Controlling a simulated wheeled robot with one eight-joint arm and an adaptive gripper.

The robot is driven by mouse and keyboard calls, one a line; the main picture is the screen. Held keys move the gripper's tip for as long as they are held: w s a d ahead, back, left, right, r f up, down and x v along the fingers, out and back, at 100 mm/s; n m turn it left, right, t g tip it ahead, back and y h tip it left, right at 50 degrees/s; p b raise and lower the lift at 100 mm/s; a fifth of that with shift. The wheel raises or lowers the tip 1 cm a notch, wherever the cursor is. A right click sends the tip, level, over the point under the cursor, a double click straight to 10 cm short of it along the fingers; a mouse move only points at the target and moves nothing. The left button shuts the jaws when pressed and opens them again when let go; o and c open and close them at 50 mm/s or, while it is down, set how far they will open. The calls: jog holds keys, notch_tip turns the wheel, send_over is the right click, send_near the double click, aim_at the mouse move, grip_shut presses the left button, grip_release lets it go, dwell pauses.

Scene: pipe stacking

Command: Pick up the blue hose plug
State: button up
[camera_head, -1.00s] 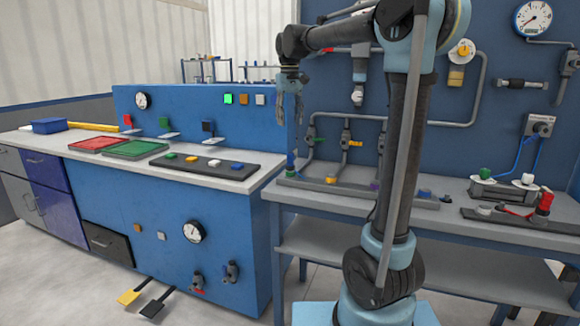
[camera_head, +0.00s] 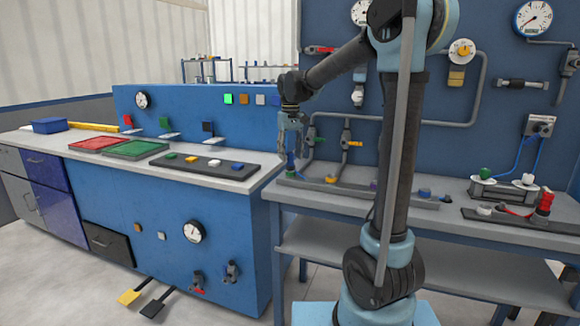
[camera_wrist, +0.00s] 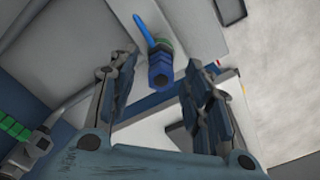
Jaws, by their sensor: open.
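The blue hose plug (camera_head: 291,162) stands upright at the left end of the grey rail on the right-hand bench. In the wrist view the plug (camera_wrist: 160,71) shows end-on as a dark blue body with a green band and a brighter blue rod or hose beyond it. My gripper (camera_head: 290,146) is just above the plug, pointing down. In the wrist view my gripper (camera_wrist: 161,67) has its two fingers spread on either side of the plug, with gaps visible between. I cannot tell how deep the plug is between the fingertips.
The rail (camera_head: 330,187) carries several coloured pieces to the right. The blue console (camera_head: 190,235) stands close on the left, with a black strip of coloured blocks (camera_head: 204,166) on top. Pipes and valves (camera_head: 345,143) on the blue wall are behind and right of my gripper.

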jog(key=shift+f, duration=1.25)
jog(key=shift+c, duration=0.6)
grip_shut()
notch_tip(320, 180, up, 10)
jog(key=shift+r, duration=0.1)
notch_tip(320, 180, up, 8)
dwell(0.5)
